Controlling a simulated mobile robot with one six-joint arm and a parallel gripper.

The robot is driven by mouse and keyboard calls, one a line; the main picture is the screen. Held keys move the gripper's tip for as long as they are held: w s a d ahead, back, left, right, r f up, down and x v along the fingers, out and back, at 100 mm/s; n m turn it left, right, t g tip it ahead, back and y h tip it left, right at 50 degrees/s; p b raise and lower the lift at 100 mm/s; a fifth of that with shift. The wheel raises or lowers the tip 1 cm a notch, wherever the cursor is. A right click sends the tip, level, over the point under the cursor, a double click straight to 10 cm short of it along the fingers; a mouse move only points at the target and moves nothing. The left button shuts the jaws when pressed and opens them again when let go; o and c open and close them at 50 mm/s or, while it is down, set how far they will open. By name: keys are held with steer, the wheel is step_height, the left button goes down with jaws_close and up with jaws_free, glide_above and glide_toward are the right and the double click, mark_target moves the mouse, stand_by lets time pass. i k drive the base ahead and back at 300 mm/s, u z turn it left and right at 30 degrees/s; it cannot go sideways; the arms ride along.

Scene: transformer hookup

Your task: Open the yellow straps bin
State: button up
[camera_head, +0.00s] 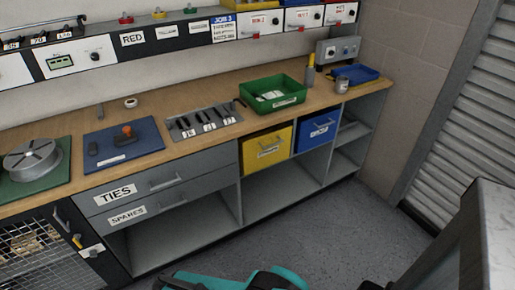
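The yellow bin (254,146) sits in an upper cubby under the wooden worktop, right of the drawers. Its front carries a white label, too small to read surely, and a pale handle (267,140) across it. The bin appears pushed in, with its front about level with the shelf edge. Teal and black parts that seem to belong to my arm show at the bottom edge, well below and apart from the bin. My gripper's fingers are not in view.
A blue bin (318,135) sits right beside the yellow one. Drawers labelled TIES (150,182) and SPARES are to the left. The worktop (190,88) holds a green tray (287,103) above the bins. The grey floor (300,225) before the bins is clear. A grey box-like body stands lower right.

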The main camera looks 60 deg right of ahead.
mark_target(261, 150)
steer(key=u, duration=0.6)
steer(key=k, duration=1.4)
steer(key=z, duration=0.9)
steer(key=i, duration=1.05)
steer(key=u, duration=0.1)
